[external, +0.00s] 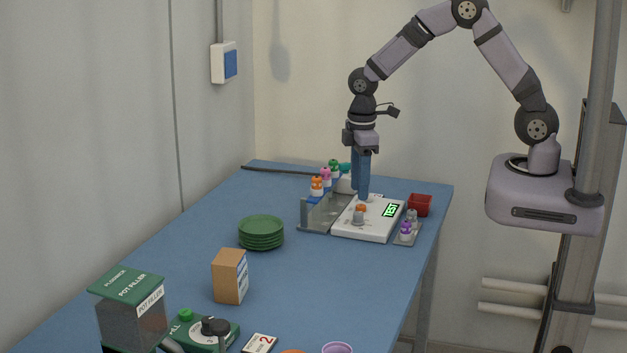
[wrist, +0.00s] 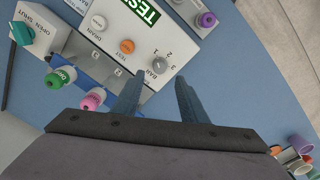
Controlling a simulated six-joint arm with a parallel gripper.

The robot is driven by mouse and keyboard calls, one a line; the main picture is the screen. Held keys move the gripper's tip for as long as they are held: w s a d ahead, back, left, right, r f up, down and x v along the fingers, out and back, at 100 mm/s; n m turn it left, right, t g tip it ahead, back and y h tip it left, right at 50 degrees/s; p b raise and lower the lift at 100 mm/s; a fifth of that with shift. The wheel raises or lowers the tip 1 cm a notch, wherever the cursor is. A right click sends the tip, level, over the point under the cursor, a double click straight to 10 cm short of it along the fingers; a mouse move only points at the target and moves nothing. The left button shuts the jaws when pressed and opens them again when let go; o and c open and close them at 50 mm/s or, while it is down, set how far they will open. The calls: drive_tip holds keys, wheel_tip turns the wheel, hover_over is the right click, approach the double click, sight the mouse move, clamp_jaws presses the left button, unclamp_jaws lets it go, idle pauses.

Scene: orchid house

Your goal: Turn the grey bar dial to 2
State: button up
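The grey bar dial (wrist: 158,66) sits on the white tester panel (wrist: 180,30), with the marks 1, 2 and 3 around one side. I cannot tell which mark it points to. It also shows in the external view (external: 357,218), near the front of the panel. My gripper (wrist: 158,82) is open and empty, its two blue fingers apart. In the wrist view the dial lies just beyond the fingertips, roughly in line with the gap. In the external view my gripper (external: 363,197) points down over the back of the panel, apart from the dial.
An orange button (wrist: 126,46) and another grey knob (wrist: 98,22) are on the same panel, near the lit display (wrist: 138,8). Capped vials stand beside it, including a pink-capped one (wrist: 92,98). A red box (external: 420,205) and green plates (external: 261,232) are nearby.

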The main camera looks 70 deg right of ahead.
sight(359, 213)
drive_tip(key=shift+w+d+f+p, duration=0.1)
drive_tip(key=shift+f+p, duration=0.85)
drive_tip(key=shift+f, duration=2.55)
clamp_jaws()
